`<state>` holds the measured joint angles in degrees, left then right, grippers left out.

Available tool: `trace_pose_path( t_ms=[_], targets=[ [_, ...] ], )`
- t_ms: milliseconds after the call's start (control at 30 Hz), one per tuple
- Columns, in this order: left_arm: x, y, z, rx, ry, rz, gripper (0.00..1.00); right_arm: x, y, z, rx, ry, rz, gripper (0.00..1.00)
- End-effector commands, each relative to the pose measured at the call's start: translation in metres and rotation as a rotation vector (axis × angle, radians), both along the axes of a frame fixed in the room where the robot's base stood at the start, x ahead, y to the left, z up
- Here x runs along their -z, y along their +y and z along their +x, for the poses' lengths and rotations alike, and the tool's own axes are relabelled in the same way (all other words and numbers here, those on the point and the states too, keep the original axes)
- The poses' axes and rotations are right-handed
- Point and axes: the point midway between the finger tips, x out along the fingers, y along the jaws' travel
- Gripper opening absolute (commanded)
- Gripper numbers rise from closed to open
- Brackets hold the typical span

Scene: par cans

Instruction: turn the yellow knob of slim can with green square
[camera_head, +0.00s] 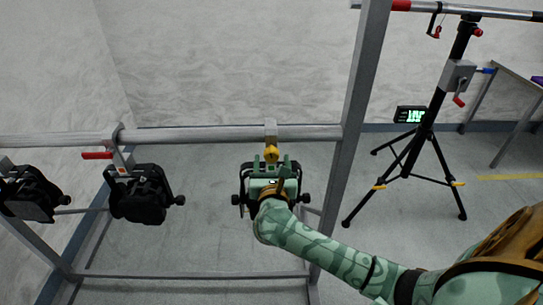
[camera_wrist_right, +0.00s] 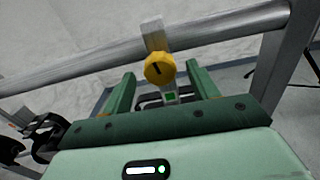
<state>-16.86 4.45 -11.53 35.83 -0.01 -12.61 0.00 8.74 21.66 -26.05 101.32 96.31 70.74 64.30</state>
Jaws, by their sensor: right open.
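The yellow knob (camera_head: 271,153) sits on the clamp under the horizontal bar. It shows larger in the right wrist view (camera_wrist_right: 159,69), with a dark line on its face. A small green square (camera_wrist_right: 170,97) is on the bracket just below it. The black slim can (camera_head: 243,198) hangs below and is mostly hidden behind my right gripper. My right gripper (camera_head: 271,161) is open, its green fingers pointing up at the knob. In the wrist view the knob lies between the two fingertips, with a gap seen on each side; I cannot tell the depth. My left gripper is out of view.
The horizontal bar (camera_head: 200,135) meets an upright post (camera_head: 352,130) right of the knob. Another can (camera_head: 140,195) with a red handle (camera_head: 97,156) and a further dark can (camera_head: 30,193) hang to the left. A black tripod stand (camera_head: 425,130) is at the right.

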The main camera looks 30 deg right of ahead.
Motion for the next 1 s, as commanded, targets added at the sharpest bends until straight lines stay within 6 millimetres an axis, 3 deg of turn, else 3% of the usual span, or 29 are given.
trace_pose_path(
  t_ms=[200, 533, 567, 700, 1000],
  targets=[
    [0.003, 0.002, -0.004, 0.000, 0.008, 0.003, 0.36, 0.000, -0.014, 0.023, 0.000, 0.000, -0.002, 0.59],
    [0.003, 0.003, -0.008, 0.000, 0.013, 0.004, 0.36, 0.000, -0.016, 0.026, -0.001, 0.000, 0.000, 0.59],
    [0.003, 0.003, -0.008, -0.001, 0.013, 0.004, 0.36, 0.000, -0.016, 0.026, -0.001, 0.001, -0.001, 0.54],
    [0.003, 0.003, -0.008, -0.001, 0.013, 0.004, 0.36, 0.000, -0.016, 0.026, -0.001, 0.001, -0.001, 0.15],
    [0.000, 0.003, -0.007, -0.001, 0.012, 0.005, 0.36, 0.000, -0.016, 0.026, -0.001, 0.010, -0.016, 0.15]
  ],
)
